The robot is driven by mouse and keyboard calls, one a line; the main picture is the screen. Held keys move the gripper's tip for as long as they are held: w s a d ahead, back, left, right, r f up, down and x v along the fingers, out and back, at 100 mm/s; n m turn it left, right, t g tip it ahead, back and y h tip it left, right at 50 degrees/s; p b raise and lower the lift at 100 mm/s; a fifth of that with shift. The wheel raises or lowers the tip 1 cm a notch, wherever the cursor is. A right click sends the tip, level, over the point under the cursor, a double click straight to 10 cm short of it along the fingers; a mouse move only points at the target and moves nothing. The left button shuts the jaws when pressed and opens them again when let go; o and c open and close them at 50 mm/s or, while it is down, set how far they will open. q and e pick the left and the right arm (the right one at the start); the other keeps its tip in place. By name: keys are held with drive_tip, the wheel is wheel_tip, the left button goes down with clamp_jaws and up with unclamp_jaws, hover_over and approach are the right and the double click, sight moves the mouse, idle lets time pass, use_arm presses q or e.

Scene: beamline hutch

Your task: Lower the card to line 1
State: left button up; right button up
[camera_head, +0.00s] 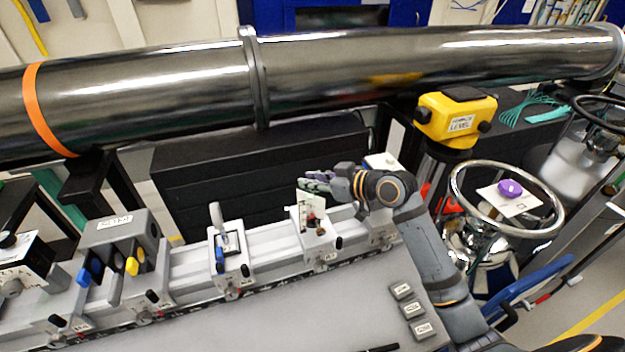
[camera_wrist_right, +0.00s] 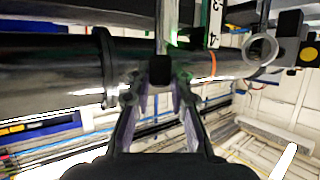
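The pale card (camera_head: 311,206) stands upright on a grey carriage (camera_head: 317,238) on the rail, with small dark and red parts at its lower edge. In the right wrist view the card (camera_wrist_right: 214,25) shows the figures 3 and 4 at the top edge; line 1 cannot be made out. My right gripper (camera_head: 318,183) is at the card's top, reaching in from the right. In the wrist view its fingers (camera_wrist_right: 160,88) are apart, with a black knob (camera_wrist_right: 160,70) between or just beyond the tips; contact cannot be told. My left gripper is out of view.
A long dark pipe (camera_head: 350,75) runs behind the rail. Other carriages stand left (camera_head: 229,262) and right of the card's. A yellow level (camera_head: 456,115) and a chrome handwheel (camera_head: 507,198) stand to the right. The grey bench front (camera_head: 310,310) is mostly clear.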

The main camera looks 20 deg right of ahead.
clamp_jaws()
wheel_tip(320, 180, down, 3)
drive_tip(key=shift+f+b, duration=0.1)
drive_tip(key=shift+b, duration=1.05)
drive_tip(key=o, duration=0.8)
unclamp_jaws()
drive_tip(key=shift+o, duration=0.2)
drive_tip(key=shift+d, duration=0.1)
drive_tip(key=v, duration=0.7)
drive_tip(key=shift+s, duration=0.2)
